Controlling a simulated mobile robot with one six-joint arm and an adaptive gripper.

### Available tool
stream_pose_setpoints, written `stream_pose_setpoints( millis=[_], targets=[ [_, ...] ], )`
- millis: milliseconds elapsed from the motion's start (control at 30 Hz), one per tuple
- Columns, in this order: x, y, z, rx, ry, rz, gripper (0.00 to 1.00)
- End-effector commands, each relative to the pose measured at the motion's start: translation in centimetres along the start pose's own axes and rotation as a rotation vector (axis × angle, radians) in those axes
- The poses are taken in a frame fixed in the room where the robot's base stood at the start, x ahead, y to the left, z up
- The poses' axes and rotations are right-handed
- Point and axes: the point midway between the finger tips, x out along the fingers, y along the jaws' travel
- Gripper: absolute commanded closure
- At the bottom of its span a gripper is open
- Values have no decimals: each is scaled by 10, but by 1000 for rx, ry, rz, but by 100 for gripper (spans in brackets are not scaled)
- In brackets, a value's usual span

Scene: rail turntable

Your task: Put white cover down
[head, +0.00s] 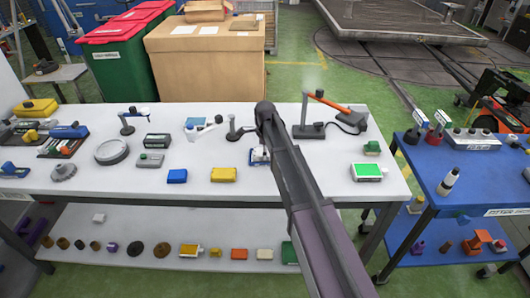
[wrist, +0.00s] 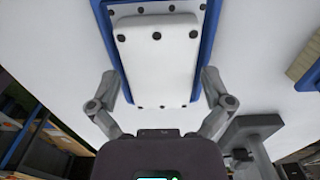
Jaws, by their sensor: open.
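The white cover (wrist: 158,62) fills the upper middle of the wrist view. It is a white plate with a raised white block and several dark round dots, and it sits on a blue base (wrist: 207,30). My gripper (wrist: 160,82) is open, with one finger on either side of the cover's near end. Gaps show between the fingers and the cover. In the head view a small white and blue item (head: 257,156), likely the same part, lies on the white table, partly hidden behind my arm. The fingers are hidden in the head view.
The white table (head: 110,181) holds a yellow box (head: 223,174), a blue box (head: 177,176), a green-topped box (head: 367,172) and a stand with an orange arm (head: 310,130). A blue table (head: 433,165) stands at right. Bare tabletop lies at front left.

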Motion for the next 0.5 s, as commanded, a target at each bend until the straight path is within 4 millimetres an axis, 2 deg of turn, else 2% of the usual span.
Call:
stream_pose_setpoints(
  millis=[267, 500],
  targets=[
    [-8, 0, 0, 0, 0, 0, 0],
    [-24, 0, 0, 0, 0, 0, 0]
  ],
)
